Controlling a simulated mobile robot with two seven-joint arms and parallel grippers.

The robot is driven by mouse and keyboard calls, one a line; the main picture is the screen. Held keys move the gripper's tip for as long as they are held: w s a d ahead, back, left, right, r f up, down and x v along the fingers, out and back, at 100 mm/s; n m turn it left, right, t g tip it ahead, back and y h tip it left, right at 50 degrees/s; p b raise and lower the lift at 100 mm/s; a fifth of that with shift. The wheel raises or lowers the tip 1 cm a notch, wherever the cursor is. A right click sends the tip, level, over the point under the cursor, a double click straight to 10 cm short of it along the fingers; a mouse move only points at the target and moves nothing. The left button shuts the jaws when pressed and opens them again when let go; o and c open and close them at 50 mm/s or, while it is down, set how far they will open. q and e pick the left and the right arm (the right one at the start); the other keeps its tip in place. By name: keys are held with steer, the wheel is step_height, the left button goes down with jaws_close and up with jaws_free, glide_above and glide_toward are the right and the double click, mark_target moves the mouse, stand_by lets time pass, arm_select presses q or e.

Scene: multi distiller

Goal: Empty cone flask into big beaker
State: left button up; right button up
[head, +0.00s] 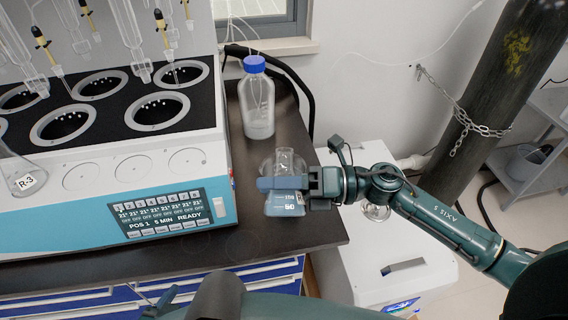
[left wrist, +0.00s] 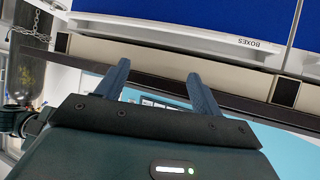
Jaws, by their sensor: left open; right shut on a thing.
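My right gripper (head: 285,183) is shut around a clear glass vessel with blue at its base and white volume marks (head: 285,205), seemingly the cone flask. It holds the vessel roughly upright over the right end of the dark bench; whether the base touches the bench is unclear. A glass item (head: 376,211) stands on the white surface to the right, partly hidden by my right arm; I cannot tell whether it is the big beaker. My left gripper shows partly at the bottom of the head view (head: 165,299); in the left wrist view (left wrist: 160,85) its fingers are apart and empty.
A distiller (head: 160,215) with several round wells fills the left. A flask marked R-3 (head: 22,172) stands at its left edge. A blue-capped bottle (head: 258,105) stands behind the held vessel. Blue drawers (head: 262,275) lie below the bench. A chained gas cylinder (head: 480,100) stands right.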

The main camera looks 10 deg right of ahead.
arm_select(q)
steer(key=shift+a+r+p, duration=0.1)
steer(key=shift+r+p, duration=0.05)
steer(key=shift+p, duration=0.2)
arm_select(e)
steer(key=shift+s+m, duration=0.1)
steer(key=shift+m, duration=0.3)
steer(key=shift+f, duration=0.1)
steer(key=shift+f, duration=0.2)
arm_select(q)
steer(key=shift+f, duration=0.25)
steer(key=shift+r, duration=0.25)
arm_select(e)
steer(key=shift+f+m, duration=0.8)
steer(key=shift+m, duration=0.1)
steer(key=shift+r+p, duration=0.15)
steer(key=shift+p, duration=0.15)
arm_select(q)
steer(key=shift+r, duration=0.15)
steer(key=shift+s+a, duration=0.1)
steer(key=shift+a, duration=0.1)
arm_select(e)
steer(key=shift+w+r+m, duration=0.1)
steer(key=shift+w+m, duration=0.1)
steer(key=shift+m, duration=0.1)
